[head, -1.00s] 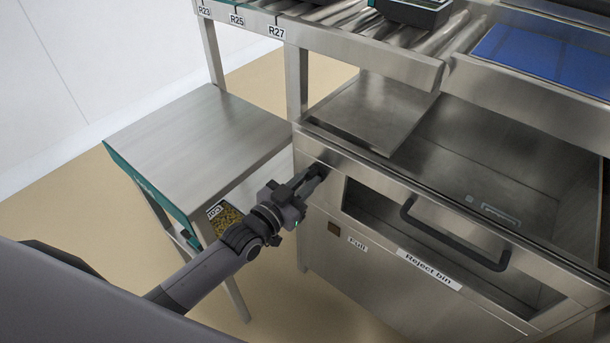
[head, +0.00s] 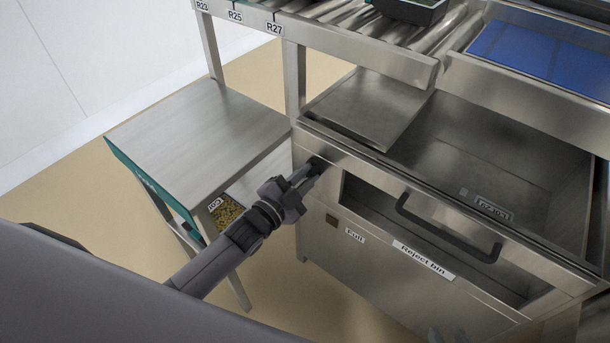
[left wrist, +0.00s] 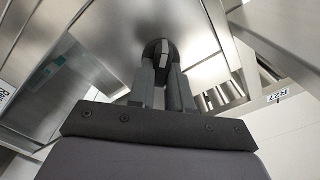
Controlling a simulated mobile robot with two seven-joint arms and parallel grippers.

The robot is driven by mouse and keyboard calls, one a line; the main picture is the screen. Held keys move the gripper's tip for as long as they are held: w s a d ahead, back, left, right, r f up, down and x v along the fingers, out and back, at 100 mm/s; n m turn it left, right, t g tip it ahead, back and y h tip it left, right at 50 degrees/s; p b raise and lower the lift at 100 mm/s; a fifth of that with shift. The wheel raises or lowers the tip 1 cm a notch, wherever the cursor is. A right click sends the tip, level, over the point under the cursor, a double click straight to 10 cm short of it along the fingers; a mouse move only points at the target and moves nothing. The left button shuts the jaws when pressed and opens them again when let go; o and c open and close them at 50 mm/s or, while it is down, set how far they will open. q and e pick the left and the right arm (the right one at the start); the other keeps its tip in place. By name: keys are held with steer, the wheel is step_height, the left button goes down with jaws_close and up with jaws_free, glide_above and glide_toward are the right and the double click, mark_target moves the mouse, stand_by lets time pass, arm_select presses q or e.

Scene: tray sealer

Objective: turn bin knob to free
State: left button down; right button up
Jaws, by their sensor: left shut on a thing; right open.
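The bin knob is a dark round knob on the upper left of the reject bin's steel front (head: 375,258). In the head view it is mostly hidden behind my left gripper (head: 314,170). The left wrist view shows the black knob (left wrist: 158,48) with a pale bar across it, between the fingertips of my left gripper (left wrist: 162,75). The fingers are shut on it.
A black handle (head: 445,235) sticks out from the bin front, above the "Reject bin" label (head: 423,261). A steel side table (head: 195,140) stands at the left, close to my left arm. A roller conveyor (head: 350,35) runs above at the back.

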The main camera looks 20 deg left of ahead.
stand_by(0.4)
arm_select(q)
steer(key=c, duration=1)
jaws_free()
steer(key=shift+c, duration=0.2)
steer(key=p+v, duration=0.1)
steer(key=v, duration=0.6)
steer(key=shift+s, duration=0.1)
